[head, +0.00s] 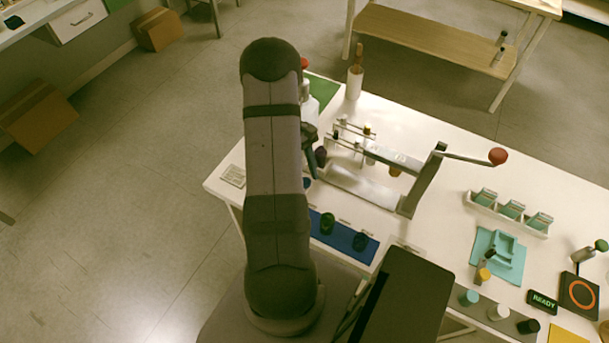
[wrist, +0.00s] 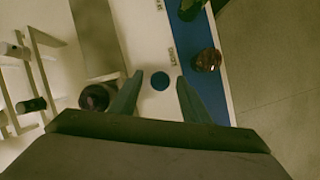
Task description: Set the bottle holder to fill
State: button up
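A metal rack holding bottles, apparently the bottle holder (head: 350,186), stands on the white table. A long lever with a red ball knob (head: 497,156) is at its right end, pointing right. Its rails and dark-capped bottles (wrist: 32,104) show at left in the wrist view. I cannot read any fill mark on it. My gripper (wrist: 152,91) is open and empty at the rack's left end, partly hidden behind my arm in the head view. A blue disc (wrist: 160,81) lies on the table between the fingertips. A dark round bottle (wrist: 97,97) is beside the left finger; I cannot tell if they touch.
A blue strip (head: 342,237) along the near edge carries a green bottle (head: 327,222) and a dark bottle (head: 360,241). The table right of the lever is partly clear.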

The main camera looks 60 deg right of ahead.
jog(key=shift+r, duration=0.1)
jog(key=b+v, duration=0.2)
jog(key=v, duration=0.5)
jog(key=shift+w, duration=0.1)
